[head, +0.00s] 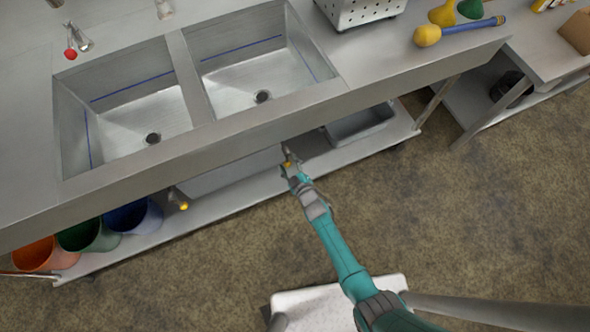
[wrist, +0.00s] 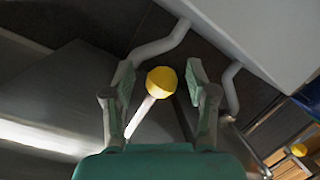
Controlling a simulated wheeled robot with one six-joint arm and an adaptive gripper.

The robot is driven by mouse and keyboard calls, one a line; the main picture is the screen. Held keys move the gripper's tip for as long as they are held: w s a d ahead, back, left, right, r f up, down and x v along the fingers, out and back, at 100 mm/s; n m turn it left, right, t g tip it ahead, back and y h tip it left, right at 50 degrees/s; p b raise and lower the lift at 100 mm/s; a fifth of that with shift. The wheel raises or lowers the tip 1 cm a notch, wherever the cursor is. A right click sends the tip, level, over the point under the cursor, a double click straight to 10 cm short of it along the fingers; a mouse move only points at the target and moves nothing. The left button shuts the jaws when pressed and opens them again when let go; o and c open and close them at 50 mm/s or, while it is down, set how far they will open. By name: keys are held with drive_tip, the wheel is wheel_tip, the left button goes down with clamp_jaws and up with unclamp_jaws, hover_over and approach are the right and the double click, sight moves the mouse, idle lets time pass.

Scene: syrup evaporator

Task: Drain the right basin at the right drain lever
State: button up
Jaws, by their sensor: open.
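The right basin (head: 262,86) is set in the steel counter and looks empty, with a dark drain hole (head: 262,97) in its floor and a blue line on its walls. The right drain lever has a yellow knob (head: 287,164) below the counter's front edge; in the wrist view the yellow knob (wrist: 162,80) sits on a pale rod. My gripper (head: 291,172) is at this lever. In the wrist view my gripper (wrist: 161,88) is open, with one finger on each side of the knob and gaps to both. The left lever's yellow knob (head: 183,205) shows further left.
The left basin (head: 140,110) is beside the right one. Orange, green and blue buckets (head: 132,217) stand on the lower shelf at left. A grey tub (head: 360,124) is on the shelf at right. Pipes (wrist: 158,44) run close behind the knob.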

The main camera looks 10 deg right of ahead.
drive_tip(key=v, duration=1.1)
drive_tip(key=shift+s, duration=0.2)
drive_tip(key=shift+d+r, duration=0.1)
drive_tip(key=s+d+r+m+h, duration=0.1)
drive_tip(key=s+d+r+m, duration=0.25)
drive_tip(key=s+r, duration=0.45)
drive_tip(key=s+d+r+m+h, duration=0.2)
drive_tip(key=s+d+r, duration=0.25)
drive_tip(key=s, duration=0.85)
drive_tip(key=s+d+r+m, duration=0.1)
drive_tip(key=s+r, duration=0.2)
drive_tip(key=r, duration=0.4)
drive_tip(key=s+r+m+h, duration=0.1)
drive_tip(key=s+r+m, duration=0.1)
drive_tip(key=s+r, duration=0.2)
drive_tip(key=s+d+r+m, duration=0.1)
drive_tip(key=s+r+m, duration=0.1)
drive_tip(key=r, duration=0.8)
drive_tip(key=shift+s+d+r+h, duration=0.25)
drive_tip(key=shift+s+d+h, duration=0.15)
drive_tip(key=shift+s, duration=0.4)
